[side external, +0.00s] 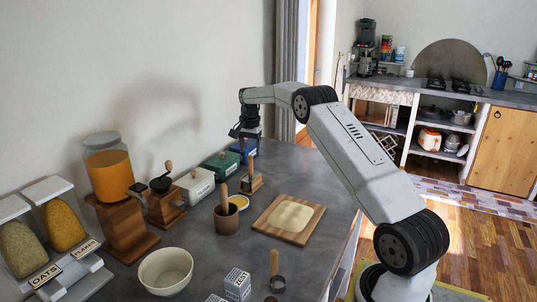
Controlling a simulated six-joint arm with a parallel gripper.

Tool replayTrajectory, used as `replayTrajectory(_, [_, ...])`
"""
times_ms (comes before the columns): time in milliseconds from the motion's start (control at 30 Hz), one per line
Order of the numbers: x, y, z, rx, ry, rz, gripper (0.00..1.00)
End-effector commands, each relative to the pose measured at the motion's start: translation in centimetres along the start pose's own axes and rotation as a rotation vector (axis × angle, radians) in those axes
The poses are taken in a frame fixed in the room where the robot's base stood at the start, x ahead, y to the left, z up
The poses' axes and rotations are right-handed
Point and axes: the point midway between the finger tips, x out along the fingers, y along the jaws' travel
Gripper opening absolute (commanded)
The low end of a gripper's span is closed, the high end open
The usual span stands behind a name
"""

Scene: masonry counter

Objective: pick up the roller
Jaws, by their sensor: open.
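My gripper (244,135) is at the far end of the counter, pointing down above a blue box (240,147). It looks small and dark, its jaws are apart, and I see nothing held in it. I cannot tell for certain which thing is the roller. A tool with an upright wooden handle and a metal lower end (277,283) stands at the near front edge. A wooden piece with an upright handle (251,182) stands below my gripper in the picture, beside the green box. Both are apart from the gripper.
A wooden board (262,224) with flat dough lies mid-counter. Beside it are a brown cup with a handle (227,218) and a yellow dish (238,202). A white bowl (166,271), labelled cubes (237,283), grinder (165,205), boxes and grain dispensers crowd the left and front.

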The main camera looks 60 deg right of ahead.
Motion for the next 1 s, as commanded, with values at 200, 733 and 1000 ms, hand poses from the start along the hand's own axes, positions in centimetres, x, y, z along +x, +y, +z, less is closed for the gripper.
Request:
replayTrajectory(200, [1.1, 0.0, 0.0, 0.000, 0.000, 0.000, 0.73])
replayTrajectory(733, [4.8, -0.2, -0.4, 0.000, -0.001, 0.001, 0.73])
replayTrajectory(1000, [6.3, -0.2, -0.4, -0.001, 0.000, -0.002, 0.73])
